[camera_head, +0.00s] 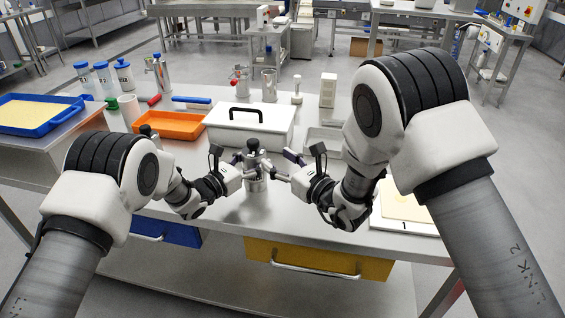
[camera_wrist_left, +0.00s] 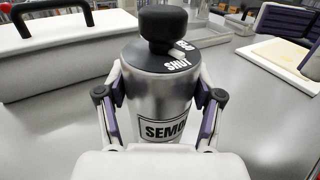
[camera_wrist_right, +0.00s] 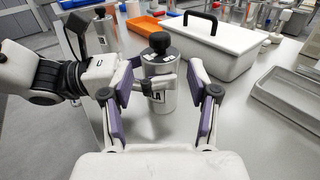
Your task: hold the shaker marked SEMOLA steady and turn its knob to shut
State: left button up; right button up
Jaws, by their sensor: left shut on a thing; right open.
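The silver shaker (camera_head: 256,184) stands upright on the metal table at front centre, between my grippers. In the left wrist view its label (camera_wrist_left: 163,130) reads SEMO, the rest hidden. A black knob (camera_wrist_left: 164,28) tops its dark lid, where SHUT and a partly hidden second word are printed. A small white pointer (camera_wrist_left: 181,52) shows beside SHUT; its exact alignment is unclear. My left gripper (camera_head: 247,173) is shut around the shaker's body. My right gripper (camera_head: 282,166) is open and empty; in the right wrist view the shaker (camera_wrist_right: 157,98) stands beyond its spread fingers (camera_wrist_right: 163,110).
A white box (camera_head: 250,126) with a black handle stands close behind the shaker. An orange tray (camera_head: 170,126) is at left, a grey tray (camera_head: 322,140) behind my right gripper. A white board (camera_head: 405,212) marked 1 lies at right. The table's front edge is near.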

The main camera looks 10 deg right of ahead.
jog(key=shift+s+d, duration=0.4)
jog(key=shift+s, duration=0.15)
jog(key=n+g+y, duration=0.5)
jog(key=g, duration=0.1)
send_near(253, 141)
jog(key=x, duration=0.6)
jog(key=f+x, duration=0.1)
jog(key=x, duration=0.3)
jog(key=shift+w, duration=0.15)
grip_shut()
